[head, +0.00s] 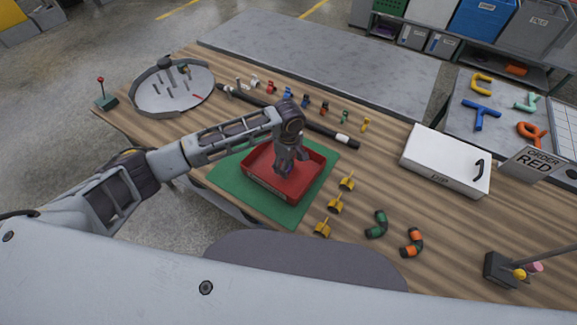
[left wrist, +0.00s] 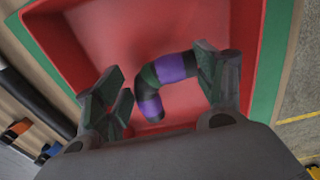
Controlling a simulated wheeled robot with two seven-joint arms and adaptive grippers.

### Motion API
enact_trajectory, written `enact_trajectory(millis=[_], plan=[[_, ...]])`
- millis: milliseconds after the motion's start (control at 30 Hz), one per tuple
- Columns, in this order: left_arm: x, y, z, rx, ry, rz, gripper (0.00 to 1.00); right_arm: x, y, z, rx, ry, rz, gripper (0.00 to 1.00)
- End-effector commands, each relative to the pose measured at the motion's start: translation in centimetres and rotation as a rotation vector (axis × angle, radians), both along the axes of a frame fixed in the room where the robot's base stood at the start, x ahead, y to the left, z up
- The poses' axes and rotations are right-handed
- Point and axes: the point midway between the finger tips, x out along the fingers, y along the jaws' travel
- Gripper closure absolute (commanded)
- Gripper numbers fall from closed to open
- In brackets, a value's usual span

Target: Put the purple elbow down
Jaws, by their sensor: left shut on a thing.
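The purple elbow (left wrist: 172,68) is a bent pipe piece with purple and dark bands, seen in the left wrist view between my left gripper's fingers (left wrist: 165,90). My left gripper (head: 287,168) is shut on it and points down into the red tray (head: 257,187). The tray's red floor and wall (left wrist: 95,40) lie behind the elbow in the left wrist view. I cannot tell whether the elbow touches the tray floor. In the head view the gripper mostly hides the elbow. My right gripper is not in view.
The tray sits on a green mat (head: 222,177). Yellow fittings (head: 336,204) stand to its right, with a green elbow (head: 377,225) and an orange elbow (head: 412,242) beyond. A black bar (head: 318,127) and small coloured fittings lie behind. A white box (head: 445,160) stands farther right.

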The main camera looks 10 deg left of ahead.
Motion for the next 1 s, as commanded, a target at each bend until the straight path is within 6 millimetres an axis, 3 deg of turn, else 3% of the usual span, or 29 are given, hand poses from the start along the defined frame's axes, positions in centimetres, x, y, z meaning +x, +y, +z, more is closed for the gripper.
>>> enact_trajectory(millis=[200,633,667,800,1000], plan=[[0.0,0.0,-2.1,0.000,-0.001,0.000,0.54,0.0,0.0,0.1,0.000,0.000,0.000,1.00],[0.0,0.0,-2.5,0.000,0.000,0.000,0.54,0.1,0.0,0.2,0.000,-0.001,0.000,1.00],[0.0,0.0,-2.5,0.000,-0.001,0.000,0.29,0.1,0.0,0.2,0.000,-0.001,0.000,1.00],[0.0,0.0,-2.5,0.000,-0.001,0.000,0.11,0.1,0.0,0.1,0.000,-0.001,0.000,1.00],[0.0,0.0,-2.5,0.000,-0.001,0.000,0.08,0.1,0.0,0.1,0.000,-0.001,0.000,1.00]])
